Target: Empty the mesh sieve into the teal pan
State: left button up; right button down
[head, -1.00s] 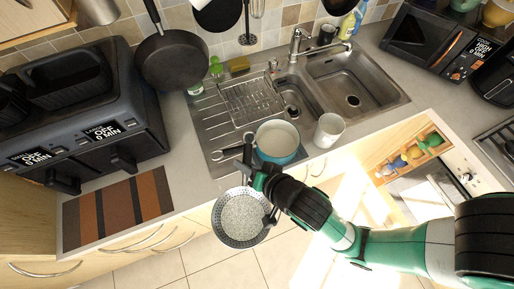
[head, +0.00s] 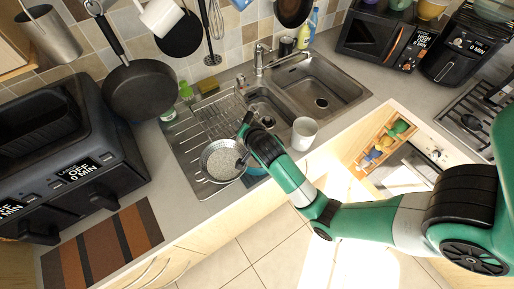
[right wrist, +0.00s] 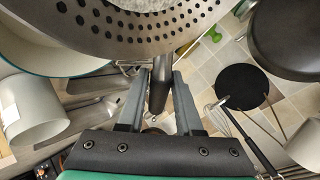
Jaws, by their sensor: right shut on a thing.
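The mesh sieve (head: 222,172) is a round grey perforated bowl with pale, grainy contents, which show from above in the head view. My right gripper (right wrist: 158,92) is shut on the sieve's dark handle. The perforated side of the sieve (right wrist: 120,38) fills the top of the right wrist view. In the head view the sieve is over the left part of the sink unit, just left of the teal pan (head: 257,171). My right arm and the sieve hide most of that pan. The pan's pale inside and teal rim (right wrist: 62,62) show in the right wrist view. My left gripper is not in view.
A white mug (head: 304,133) stands right of the pan, close to my arm. A wire rack (head: 212,117) lies on the drainer behind the sieve. A dark frying pan (head: 140,92) hangs at the back left. The striped mat (head: 102,245) is clear.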

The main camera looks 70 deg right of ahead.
jog(key=s+d+r+m+g+h, duration=0.1)
jog(key=s+d+m, duration=0.15)
jog(key=d, duration=0.35)
jog(key=s+d+r+m+g, duration=0.1)
jog(key=s+d, duration=0.2)
jog(key=d, duration=0.3)
jog(key=s+d+r+m+g+h, duration=0.1)
jog(key=s+d+r+g, duration=0.15)
jog(key=d, duration=0.25)
notch_tip(320, 180, down, 7)
jog(key=s+d, duration=0.2)
jog(key=shift+s+d+f+m, duration=0.15)
jog(key=shift+s+d+m, duration=0.1)
jog(key=shift+s+m, duration=0.15)
jog(key=shift+t+h, duration=0.3)
jog(key=shift+t, duration=0.05)
